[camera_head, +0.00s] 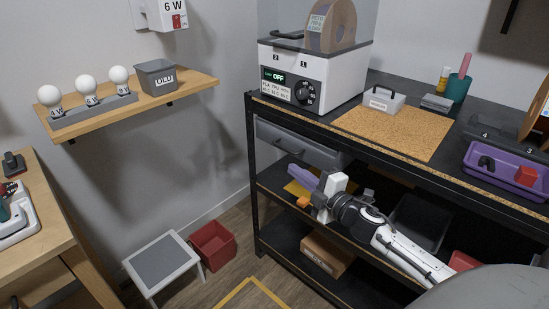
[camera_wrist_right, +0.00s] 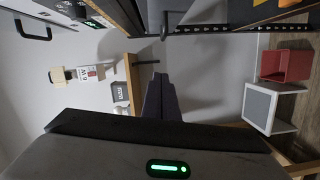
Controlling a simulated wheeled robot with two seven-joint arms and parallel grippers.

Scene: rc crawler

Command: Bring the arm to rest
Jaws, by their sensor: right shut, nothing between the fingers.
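My right arm (camera_head: 405,252) reaches in from the lower right in the head view. Its gripper (camera_head: 297,173) is in front of the black workbench, near the drawer and the shelf under the top. The fingers point up and left. In the right wrist view the dark fingers of this gripper (camera_wrist_right: 159,78) lie together, shut, with nothing held. My left gripper is in neither view.
The black workbench (camera_head: 254,150) carries a printer-like machine (camera_head: 310,75), a cork mat (camera_head: 395,130) and a purple tray (camera_head: 505,175). A grey step stool (camera_head: 160,262) and a red bin (camera_head: 212,243) stand on the floor. A wooden wall shelf (camera_head: 190,87) holds bulbs.

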